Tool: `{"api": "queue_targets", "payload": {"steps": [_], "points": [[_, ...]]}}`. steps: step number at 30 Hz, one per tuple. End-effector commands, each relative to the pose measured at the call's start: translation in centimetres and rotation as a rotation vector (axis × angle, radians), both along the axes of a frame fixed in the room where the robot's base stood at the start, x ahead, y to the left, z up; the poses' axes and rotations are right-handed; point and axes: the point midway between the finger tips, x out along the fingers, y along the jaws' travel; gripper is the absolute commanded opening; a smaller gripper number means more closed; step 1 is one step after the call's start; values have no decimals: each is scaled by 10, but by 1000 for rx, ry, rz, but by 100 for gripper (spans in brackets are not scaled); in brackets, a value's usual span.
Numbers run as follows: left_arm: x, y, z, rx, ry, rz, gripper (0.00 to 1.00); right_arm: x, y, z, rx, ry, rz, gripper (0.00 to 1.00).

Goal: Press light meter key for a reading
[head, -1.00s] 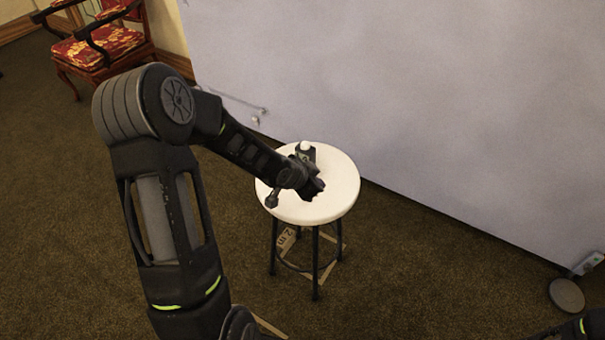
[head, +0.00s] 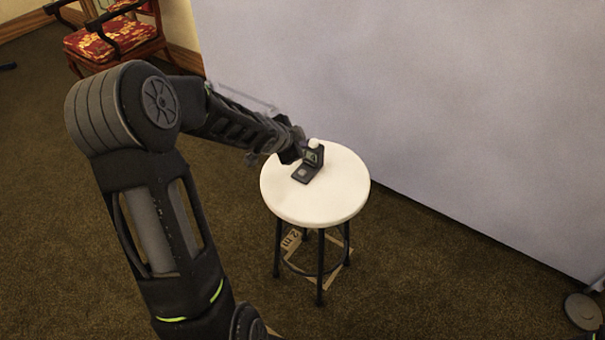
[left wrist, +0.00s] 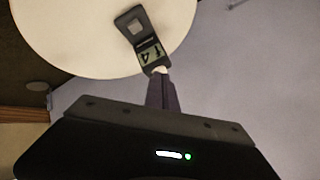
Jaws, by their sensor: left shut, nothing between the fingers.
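The light meter (head: 312,160) stands on the round white stool top (head: 325,200). It has a white dome (head: 313,143) on top, an upright part with a screen, and a flat dark foot with a grey square key (head: 302,174). In the left wrist view the key (left wrist: 135,25) and the screen (left wrist: 150,54) show clearly, with dark characters that look like "f 4". My left gripper (head: 297,150) is shut and empty, just left of the meter's upper part. Its fingers (left wrist: 162,93) overlap the dome's edge in the left wrist view; I cannot tell if they touch it.
A large pale grey panel (head: 430,90) stands behind the stool. A red patterned armchair (head: 115,40) is at the back left. A grey disc (head: 583,311) lies at the lower right by the panel.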

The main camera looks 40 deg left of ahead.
Motion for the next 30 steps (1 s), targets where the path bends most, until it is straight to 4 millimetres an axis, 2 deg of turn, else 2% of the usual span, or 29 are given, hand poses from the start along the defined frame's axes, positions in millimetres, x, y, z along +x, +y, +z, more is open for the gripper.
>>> {"api": "queue_targets", "payload": {"steps": [1,9,15,21,30], "points": [[0,0,-11,0,1,1,0,0,0,-11,0,0,0,36],[0,0,-47,0,1,1,0,0,0,-48,-1,0,1,36],[0,0,-68,0,0,0,0,0,0,-69,-1,0,1,36],[0,0,-78,0,-1,-1,0,0,0,-78,-1,0,1,36],[0,0,-78,0,0,0,0,0,0,-78,0,0,1,36]]}}
